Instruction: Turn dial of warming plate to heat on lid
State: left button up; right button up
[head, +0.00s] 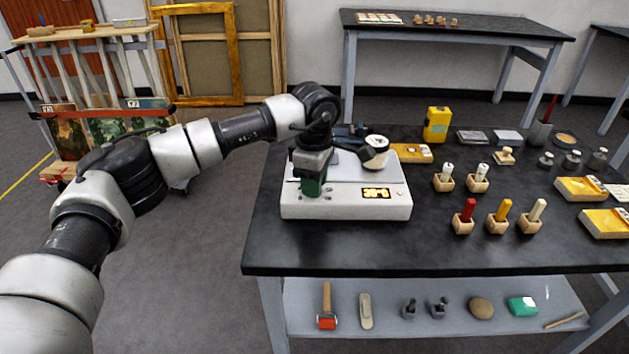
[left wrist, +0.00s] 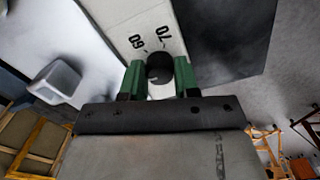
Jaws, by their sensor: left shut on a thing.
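The white warming plate (head: 345,206) stands at the left front of the black table, with a lit orange panel (head: 376,193) on its front. My left gripper (head: 313,187), with green fingers, points down at the left part of that front. In the left wrist view, the green fingers (left wrist: 160,80) are on both sides of the round black dial (left wrist: 159,66) and shut on it. The printed marks 60 and 70 show beside the dial. A pale block-like handle (left wrist: 58,83) shows on the white top at the left. My right gripper is not in view.
A yellow container (head: 437,124), wooden holders with coloured sticks (head: 497,216) and yellow trays (head: 581,189) stand to the right on the table (head: 350,257). A lower shelf (head: 450,320) holds several tools. The table's front strip is clear.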

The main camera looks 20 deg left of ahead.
pick_arm(q)
jog(key=shift+r, duration=0.1)
jog(key=o, duration=0.9)
notch_tip(320, 180, up, 11)
jog(key=shift+f, duration=0.15)
jog(key=shift+f, duration=0.1)
